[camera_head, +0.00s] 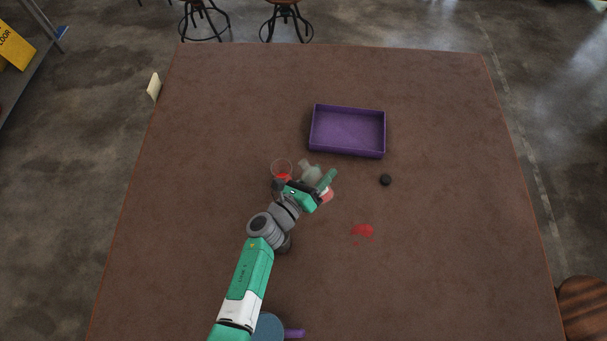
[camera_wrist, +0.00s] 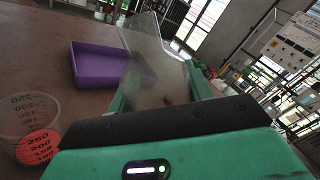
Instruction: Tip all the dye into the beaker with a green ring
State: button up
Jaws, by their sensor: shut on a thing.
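My gripper (camera_head: 318,184) is shut on a clear, frosted-looking vessel (camera_head: 309,170), held tilted above the table. In the wrist view the vessel (camera_wrist: 152,55) stands out beyond the green fingers; I see no clear dye in it. A clear beaker (camera_head: 282,165) with red dye in its bottom stands just left of the gripper. It shows in the wrist view (camera_wrist: 28,112) with printed graduations and red liquid low down. A red patch or thing (camera_head: 327,195) is partly hidden by the gripper. I can make out no green ring on any beaker.
A red spill (camera_head: 362,231) lies on the brown table (camera_head: 440,260) right of my arm. A purple tray (camera_head: 348,131) is behind the gripper, a small black ball (camera_head: 386,180) to its right. A blue round thing (camera_head: 269,326) with a purple handle is at the front. The right side is clear.

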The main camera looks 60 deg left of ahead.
jog(key=d+r+m+b, duration=0.1)
jog(key=m, duration=0.1)
jog(key=d+r+m+b, duration=0.1)
jog(key=m, duration=0.2)
jog(key=w+d+r+m, duration=0.1)
jog(key=m, duration=0.2)
jog(key=shift+d+b, duration=0.4)
jog(key=shift+w, duration=0.1)
